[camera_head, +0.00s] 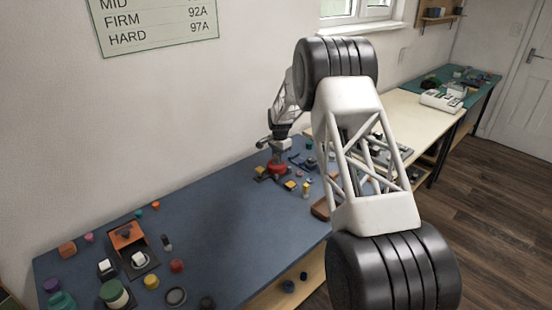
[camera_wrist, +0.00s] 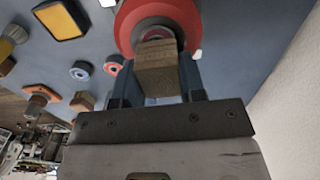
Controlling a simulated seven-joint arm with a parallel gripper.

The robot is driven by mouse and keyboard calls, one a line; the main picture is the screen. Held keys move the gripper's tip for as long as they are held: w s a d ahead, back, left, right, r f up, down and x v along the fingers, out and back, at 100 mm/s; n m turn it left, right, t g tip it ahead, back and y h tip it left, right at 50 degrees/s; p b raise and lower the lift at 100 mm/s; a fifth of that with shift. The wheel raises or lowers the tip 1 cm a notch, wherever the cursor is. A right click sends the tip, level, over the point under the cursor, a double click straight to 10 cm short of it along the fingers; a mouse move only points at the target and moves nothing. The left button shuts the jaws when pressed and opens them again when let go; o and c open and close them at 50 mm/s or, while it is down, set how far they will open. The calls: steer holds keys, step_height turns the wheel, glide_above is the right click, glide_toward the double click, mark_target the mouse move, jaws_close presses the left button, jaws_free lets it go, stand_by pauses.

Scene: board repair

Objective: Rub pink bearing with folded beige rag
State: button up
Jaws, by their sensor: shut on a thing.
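My gripper (camera_wrist: 156,82) is shut on the folded beige rag (camera_wrist: 157,80), a thick brown-beige block between its two dark fingers. Directly past the rag's end is a red wheel (camera_wrist: 126,22) with a pinkish ring, the bearing (camera_wrist: 154,31), at its centre. The rag's far end overlaps the lower part of this ring in the wrist view, and I cannot tell whether they touch. In the head view, my gripper (camera_head: 275,146) is low over the red wheel (camera_head: 277,168) at the far part of the blue bench; rag and bearing are too small to make out there.
Small parts lie close by, including a blue ring (camera_wrist: 82,70), a red ring (camera_wrist: 113,64) and a yellow-topped block (camera_wrist: 60,20). The wall stands close behind the bench. The middle of the blue bench (camera_head: 215,225) is clear; an orange device (camera_head: 127,236) is at the near left.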

steer(key=shift+w+d+r, duration=0.1)
steer(key=shift+r, duration=3.9)
steer(key=s+d+f+n, duration=0.2)
steer(key=s+d, duration=0.2)
steer(key=d, duration=0.3)
steer(key=s+d+f+n, duration=0.1)
steer(key=s+d+f, duration=0.2)
steer(key=d, duration=0.4)
steer(key=s+d+f+n, duration=0.2)
steer(key=s+d+f, duration=0.1)
steer(key=s+d, duration=0.2)
steer(key=shift+d+n, duration=0.3)
steer(key=shift+d, duration=1.05)
steer(key=shift+s+a+r, duration=0.1)
steer(key=shift+s, duration=0.05)
